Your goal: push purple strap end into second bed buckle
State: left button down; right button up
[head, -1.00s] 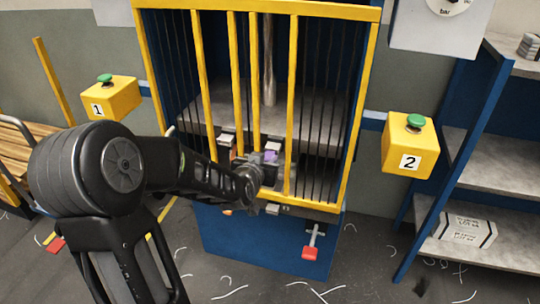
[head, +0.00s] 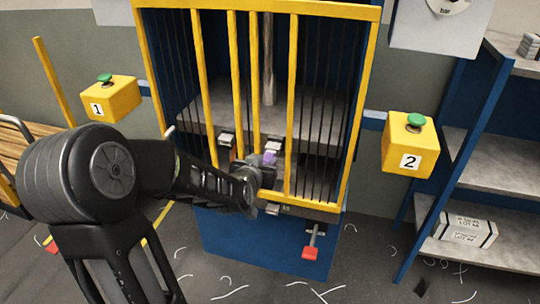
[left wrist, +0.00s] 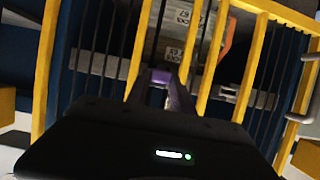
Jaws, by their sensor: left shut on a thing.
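The purple strap end (head: 269,158) shows behind the yellow bars of the cage, just past my left gripper (head: 262,171). The left gripper is shut on it, with its fingers at the bars. In the left wrist view the purple strap (left wrist: 182,100) shows at the fingers, beyond the dark gripper body. A grey buckle (head: 272,146) sits at the front edge of the grey bed, right above the purple piece. Whether the strap end touches the buckle or is inside it, I cannot tell. Another grey buckle (head: 227,139) sits to its left, above an orange strap. My right gripper is not in view.
Yellow vertical bars (head: 291,105) and thin dark rods stand close around the gripper. A lever with a red pedal (head: 310,252) sticks out below the cage. Yellow button boxes 1 (head: 110,98) and 2 (head: 410,146) flank it. A shelf (head: 480,255) stands right.

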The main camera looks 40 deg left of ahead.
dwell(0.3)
pick_arm(q)
jog(key=s, duration=0.2)
jog(key=s+d, duration=0.1)
jog(key=shift+s+d+r, duration=0.1)
jog(key=shift+s+d, duration=0.05)
jog(key=shift+s, duration=0.2)
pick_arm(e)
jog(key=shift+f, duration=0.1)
